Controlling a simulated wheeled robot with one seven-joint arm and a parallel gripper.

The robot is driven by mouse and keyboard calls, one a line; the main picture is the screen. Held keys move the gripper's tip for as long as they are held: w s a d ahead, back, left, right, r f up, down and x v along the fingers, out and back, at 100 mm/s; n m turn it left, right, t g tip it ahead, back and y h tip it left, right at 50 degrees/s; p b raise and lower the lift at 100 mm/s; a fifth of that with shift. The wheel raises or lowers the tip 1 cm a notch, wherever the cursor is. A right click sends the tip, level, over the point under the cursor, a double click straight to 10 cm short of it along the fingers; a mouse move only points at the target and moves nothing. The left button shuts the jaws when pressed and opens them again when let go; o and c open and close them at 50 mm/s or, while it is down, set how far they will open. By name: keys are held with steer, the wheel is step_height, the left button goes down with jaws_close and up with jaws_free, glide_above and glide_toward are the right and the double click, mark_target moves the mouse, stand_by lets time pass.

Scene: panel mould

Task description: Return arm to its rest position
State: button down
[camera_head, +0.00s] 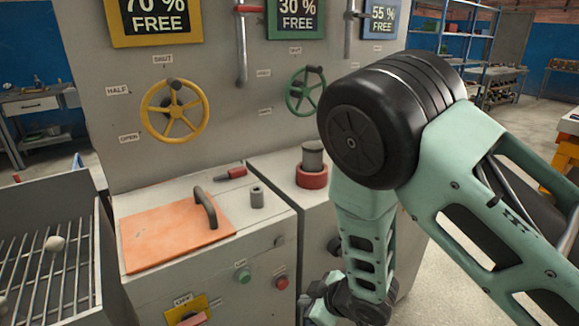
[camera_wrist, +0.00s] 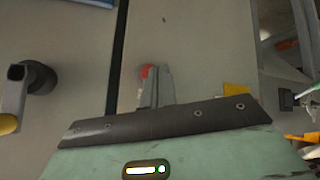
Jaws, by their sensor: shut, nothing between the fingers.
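My gripper (camera_wrist: 154,75) shows in the wrist view as thin grey fingers held together, with nothing between them. A red round button (camera_wrist: 146,70) on a grey surface shows beside and behind the fingertips; I cannot tell the gap. In the head view my green arm with its black joint fills the right side. Its forearm hangs down in front of the grey cabinet (camera_head: 317,225), and the wrist end is low at the bottom edge. The fingertips cannot be made out there.
An orange plate (camera_head: 165,240) with a dark handle lies on the cabinet top, near a grey cylinder (camera_head: 257,197) and a red ring (camera_head: 311,176). Yellow (camera_head: 174,110) and green (camera_head: 303,91) handwheels stand on the panel. A wire rack (camera_head: 40,270) is at left. Open floor shows at right.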

steer(key=s+d+r+m+g+h, duration=0.1)
steer(key=s+d+r+m+h, duration=0.1)
steer(key=s+r, duration=0.35)
steer(key=s+d+r+m+g+h, duration=0.1)
steer(key=s+r+m, duration=0.1)
steer(key=r, duration=0.7)
steer(key=s+d+r+g+h, duration=0.1)
steer(key=s+d+r, duration=0.1)
steer(key=s, duration=0.3)
steer(key=s+d+r+g+h, duration=0.1)
steer(key=s+d+r, duration=0.2)
steer(key=s+r, duration=0.1)
steer(key=s+d+r+m+g, duration=0.1)
steer(key=s+d+r+g, duration=0.1)
steer(key=s, duration=0.4)
steer(key=shift+s+d+r+h, duration=0.15)
steer(key=shift+s+r+h, duration=0.2)
steer(key=shift+r, duration=0.35)
